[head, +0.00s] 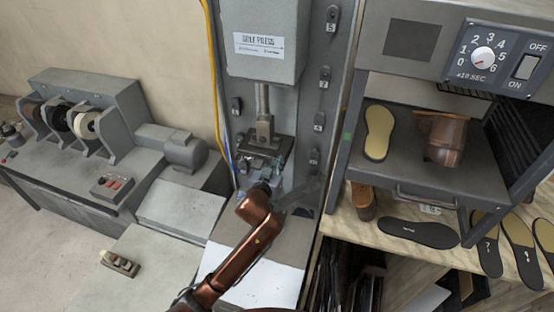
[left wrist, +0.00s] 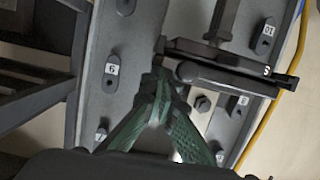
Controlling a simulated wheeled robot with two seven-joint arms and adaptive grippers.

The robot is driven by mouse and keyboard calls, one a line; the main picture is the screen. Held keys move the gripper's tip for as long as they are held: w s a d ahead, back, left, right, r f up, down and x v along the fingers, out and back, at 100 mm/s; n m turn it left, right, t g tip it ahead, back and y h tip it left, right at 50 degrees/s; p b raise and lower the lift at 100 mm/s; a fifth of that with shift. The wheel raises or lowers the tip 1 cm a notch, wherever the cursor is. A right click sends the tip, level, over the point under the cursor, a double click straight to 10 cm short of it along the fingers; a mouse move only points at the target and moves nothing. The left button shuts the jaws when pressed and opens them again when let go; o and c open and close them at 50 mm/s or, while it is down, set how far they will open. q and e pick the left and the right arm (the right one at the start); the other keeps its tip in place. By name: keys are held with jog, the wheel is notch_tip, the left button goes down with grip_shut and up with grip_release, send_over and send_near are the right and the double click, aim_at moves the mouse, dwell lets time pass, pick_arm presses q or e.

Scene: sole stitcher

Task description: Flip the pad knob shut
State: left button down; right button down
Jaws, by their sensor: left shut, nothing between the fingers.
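The sole press (head: 262,45) stands upright at the centre back of the head view. Its ram carries a dark pad holder (head: 262,150), which also crosses the upper part of the left wrist view (left wrist: 222,62). A rounded dark knob-like end (left wrist: 188,72) sits at the holder's near edge, and an "S" is marked farther along. I cannot tell surely which part is the pad knob. My left gripper (head: 265,180) is just below the holder. Its green fingers (left wrist: 162,78) are shut and empty, with tips close beside the rounded end; contact cannot be told. My right gripper is out of view.
Several numbered black tabs (head: 325,75) line the press column. A grinder (head: 90,120) stands on the left bench. On the right are an oven-like cabinet (head: 420,180) with a timer dial (head: 484,60), and several loose soles (head: 418,232). A yellow hose (head: 212,70) runs beside the press.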

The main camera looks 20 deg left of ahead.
pick_arm(q)
jog(key=s+r+p, duration=0.2)
jog(key=s+r, duration=0.4)
jog(key=s, duration=0.3)
jog(key=shift+s+d+r, duration=0.15)
jog(key=shift+s+d, duration=0.15)
jog(key=shift+s, duration=0.1)
